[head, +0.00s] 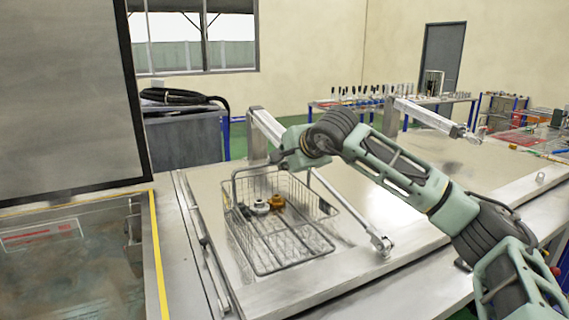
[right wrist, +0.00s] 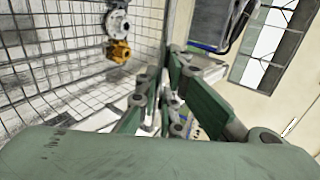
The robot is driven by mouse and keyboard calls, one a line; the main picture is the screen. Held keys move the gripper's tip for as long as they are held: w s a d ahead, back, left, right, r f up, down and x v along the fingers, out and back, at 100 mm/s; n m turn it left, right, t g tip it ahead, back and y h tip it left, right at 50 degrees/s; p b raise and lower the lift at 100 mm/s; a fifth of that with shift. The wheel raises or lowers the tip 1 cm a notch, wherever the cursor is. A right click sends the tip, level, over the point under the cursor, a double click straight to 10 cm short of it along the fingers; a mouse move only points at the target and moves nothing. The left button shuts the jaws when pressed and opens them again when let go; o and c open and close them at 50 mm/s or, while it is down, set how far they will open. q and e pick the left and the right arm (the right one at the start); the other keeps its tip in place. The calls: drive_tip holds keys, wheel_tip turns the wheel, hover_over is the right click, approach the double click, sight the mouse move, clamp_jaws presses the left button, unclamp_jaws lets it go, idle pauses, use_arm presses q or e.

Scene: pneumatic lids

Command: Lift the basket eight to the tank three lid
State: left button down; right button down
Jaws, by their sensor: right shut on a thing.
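A wire basket (head: 262,246) with a tall handle is over the closed metal lid (head: 400,215) of a tank, near its left end. I cannot tell if it rests on the lid or hangs just above it. Inside are a grey-white part (head: 261,207) and an orange-yellow part (head: 284,203). My right gripper (head: 283,158) is shut on the basket's handle at the top. In the right wrist view, the fingers (right wrist: 165,105) are close up and the basket's mesh fills the left side. My left gripper is not in view.
Lid arms and rods rise from the lid, one near the basket (head: 350,212) and one behind (head: 430,117). An open tank with dark liquid (head: 75,265) lies left, its raised lid (head: 65,100) upright behind. A tool table (head: 400,103) stands at the back.

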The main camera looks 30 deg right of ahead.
drive_tip(key=shift+a+f, duration=0.1)
drive_tip(key=shift+f, duration=0.4)
drive_tip(key=c, duration=2)
unclamp_jaws()
drive_tip(key=shift+o, duration=0.9)
drive_tip(key=shift+w, duration=0.1)
drive_tip(key=d+v, duration=0.1)
drive_tip(key=v, duration=1.1)
wheel_tip(320, 180, up, 12)
drive_tip(key=p, duration=0.9)
drive_tip(key=shift+a+p, duration=0.35)
drive_tip(key=shift+a, duration=0.1)
